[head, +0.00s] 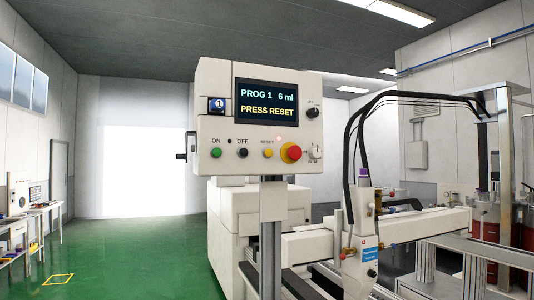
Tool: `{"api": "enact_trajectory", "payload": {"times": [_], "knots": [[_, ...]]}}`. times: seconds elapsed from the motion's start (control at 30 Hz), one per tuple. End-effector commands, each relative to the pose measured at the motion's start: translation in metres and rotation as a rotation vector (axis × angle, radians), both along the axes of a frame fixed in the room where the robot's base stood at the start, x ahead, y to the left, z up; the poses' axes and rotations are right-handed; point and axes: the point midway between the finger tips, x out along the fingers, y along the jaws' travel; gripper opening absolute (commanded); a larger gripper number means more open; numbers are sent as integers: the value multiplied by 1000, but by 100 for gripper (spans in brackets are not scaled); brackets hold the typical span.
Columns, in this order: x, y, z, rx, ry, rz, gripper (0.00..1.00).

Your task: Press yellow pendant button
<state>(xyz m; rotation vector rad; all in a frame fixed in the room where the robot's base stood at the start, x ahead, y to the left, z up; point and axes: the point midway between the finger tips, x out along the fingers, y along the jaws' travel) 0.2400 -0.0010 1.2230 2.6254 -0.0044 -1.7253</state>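The pendant (232,170) is a pale box on a grey post, facing me in the middle of the head view. The yellow button (268,153) sits low on its front, under the label RESET. A red mushroom button (291,152) on a yellow base is just right of it. A green button (216,153) marked ON and a black button (243,153) marked OFF are to its left. The pendant screen (267,102) reads "PROG 1 6 ml" and "PRESS RESET". My gripper is not in view, and nothing covers the yellow button.
A dispensing head (370,262) with black cables stands right of the pendant, beside a metal-framed conveyor (480,255). A white machine body (232,225) is behind the pendant post. Green floor (130,255) is open at left, with a bench (30,212) along the wall.

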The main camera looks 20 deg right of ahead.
Motion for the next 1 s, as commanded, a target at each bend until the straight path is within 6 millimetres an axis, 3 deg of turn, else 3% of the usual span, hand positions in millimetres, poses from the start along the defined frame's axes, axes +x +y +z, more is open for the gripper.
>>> {"api": "enact_trajectory", "payload": {"times": [0.43, 1.0], "knots": [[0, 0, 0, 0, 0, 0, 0], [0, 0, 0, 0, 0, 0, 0]]}}
